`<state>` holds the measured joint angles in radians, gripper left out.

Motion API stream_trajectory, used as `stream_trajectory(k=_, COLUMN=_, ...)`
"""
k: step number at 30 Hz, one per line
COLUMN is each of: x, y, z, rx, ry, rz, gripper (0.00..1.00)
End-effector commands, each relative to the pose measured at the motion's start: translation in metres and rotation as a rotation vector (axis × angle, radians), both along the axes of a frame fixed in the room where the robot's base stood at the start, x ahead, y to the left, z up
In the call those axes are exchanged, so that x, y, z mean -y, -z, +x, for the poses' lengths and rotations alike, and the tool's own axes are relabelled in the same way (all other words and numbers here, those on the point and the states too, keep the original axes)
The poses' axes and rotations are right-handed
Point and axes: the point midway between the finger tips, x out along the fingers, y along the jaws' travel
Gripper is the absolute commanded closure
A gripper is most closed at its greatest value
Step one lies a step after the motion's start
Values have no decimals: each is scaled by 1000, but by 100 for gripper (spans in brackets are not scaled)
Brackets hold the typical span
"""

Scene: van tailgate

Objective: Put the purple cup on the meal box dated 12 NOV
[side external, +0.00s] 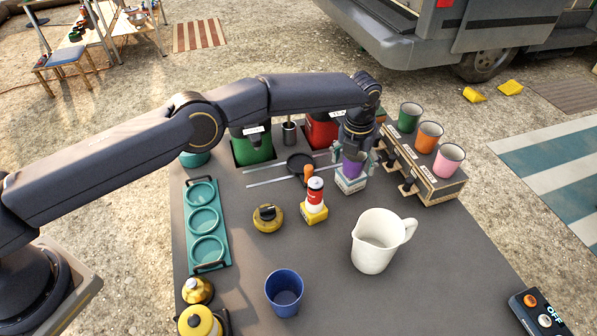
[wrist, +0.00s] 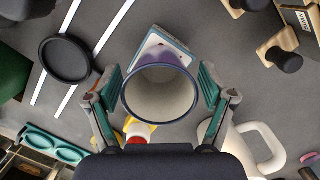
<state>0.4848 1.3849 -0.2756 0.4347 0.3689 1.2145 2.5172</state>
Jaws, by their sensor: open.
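The purple cup (side external: 354,165) is upright and appears to rest on a small white and teal box (side external: 350,184). My gripper (side external: 356,155) is above it, pointing down, with its fingers around the cup. In the wrist view the cup (wrist: 160,94) shows its pale inside and purple rim between the two spread fingers (wrist: 159,80); small gaps seem to show on both sides. The box (wrist: 160,44) sticks out beyond the cup's far side. A yellow box (side external: 314,213) with a red and white bottle on it stands to the left. No date is readable on either box.
A white jug (side external: 374,248) stands in front, a blue cup (side external: 284,292) nearer. A rack (side external: 428,182) with green, orange and pink cups is close on the right. A black pan (side external: 300,162) lies left on pale rails. The front middle of the table is clear.

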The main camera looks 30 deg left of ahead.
Motion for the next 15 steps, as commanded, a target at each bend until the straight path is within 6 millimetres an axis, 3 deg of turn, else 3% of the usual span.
stream_trajectory(k=5, x=0, y=-20, z=-2, rx=3, ry=0, rz=-2, gripper=18)
stream_trajectory(k=15, x=0, y=-94, z=-13, rx=2, ry=-1, rz=0, gripper=18)
